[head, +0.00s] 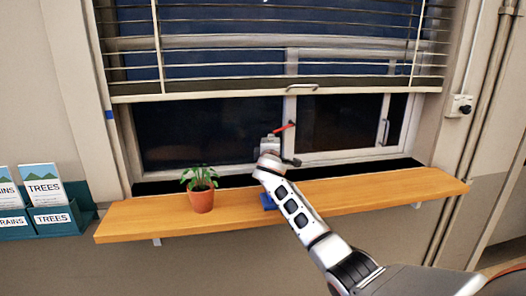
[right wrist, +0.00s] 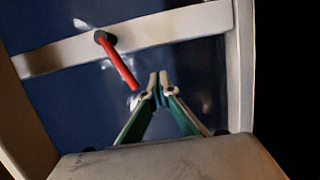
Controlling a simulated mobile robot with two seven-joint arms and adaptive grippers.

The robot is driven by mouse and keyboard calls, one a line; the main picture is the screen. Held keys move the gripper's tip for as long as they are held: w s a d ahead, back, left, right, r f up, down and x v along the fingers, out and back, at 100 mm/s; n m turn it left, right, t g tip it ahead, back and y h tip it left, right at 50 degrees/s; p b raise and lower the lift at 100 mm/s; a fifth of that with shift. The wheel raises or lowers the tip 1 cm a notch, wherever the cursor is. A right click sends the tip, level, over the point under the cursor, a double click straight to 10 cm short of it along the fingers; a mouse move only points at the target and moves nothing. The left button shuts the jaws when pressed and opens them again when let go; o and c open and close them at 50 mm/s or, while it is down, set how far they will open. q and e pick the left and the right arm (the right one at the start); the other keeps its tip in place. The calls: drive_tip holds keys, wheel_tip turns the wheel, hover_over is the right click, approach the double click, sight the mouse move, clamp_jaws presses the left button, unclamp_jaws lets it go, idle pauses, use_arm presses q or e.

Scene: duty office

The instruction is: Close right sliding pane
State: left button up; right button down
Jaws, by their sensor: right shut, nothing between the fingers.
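The window's right sliding pane (head: 340,157) shows in the head view as a white frame around dark glass, below the blind. A vertical handle (head: 385,131) is near its right side. A red lever (head: 285,127) sits by the middle upright; in the right wrist view the red lever (right wrist: 122,66) hangs from a dark pivot on a white rail. My right gripper (head: 271,142) is at the middle of the window, just below the red lever. Its fingertips (right wrist: 158,88) meet, empty, beside the lever's lower end; I cannot tell whether they touch. My left gripper is out of view.
A wooden sill (head: 350,193) runs below the window. A potted plant (head: 201,199) stands on it, left of my arm. A blue object (head: 267,201) is partly hidden behind my arm. A slatted blind (head: 240,90) hangs over the upper window. Leaflet racks (head: 60,228) are at left.

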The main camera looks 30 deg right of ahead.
drive_tip(key=v, duration=1)
drive_tip(key=shift+a, duration=0.15)
